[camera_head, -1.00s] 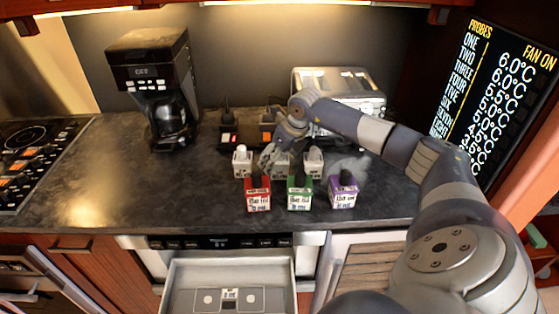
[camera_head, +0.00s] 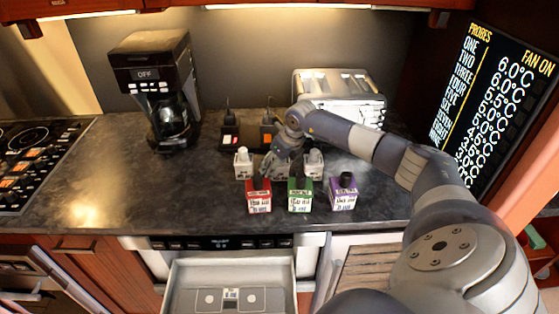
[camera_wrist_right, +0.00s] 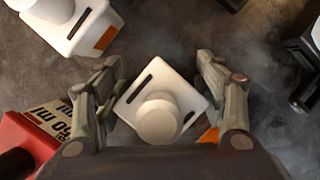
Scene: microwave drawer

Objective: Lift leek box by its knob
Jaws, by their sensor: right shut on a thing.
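A white box (camera_wrist_right: 155,95) with a round white knob (camera_wrist_right: 158,118) lies between the fingers of my right gripper (camera_wrist_right: 160,72) in the right wrist view. The gripper is shut on this box, but the exact contact points are hard to see. In the head view my right gripper (camera_head: 278,166) comes down over the middle of the back row of white boxes and mostly hides that box. I cannot read a leek label on it. My left gripper is not in view.
White boxes stand on the left (camera_head: 243,168) and right (camera_head: 313,166). Close in front are a red box (camera_head: 258,201), a green box (camera_head: 299,201) and a purple box (camera_head: 343,199). A coffee maker (camera_head: 155,72) and toaster (camera_head: 338,88) stand behind. The drawer (camera_head: 180,285) below is open.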

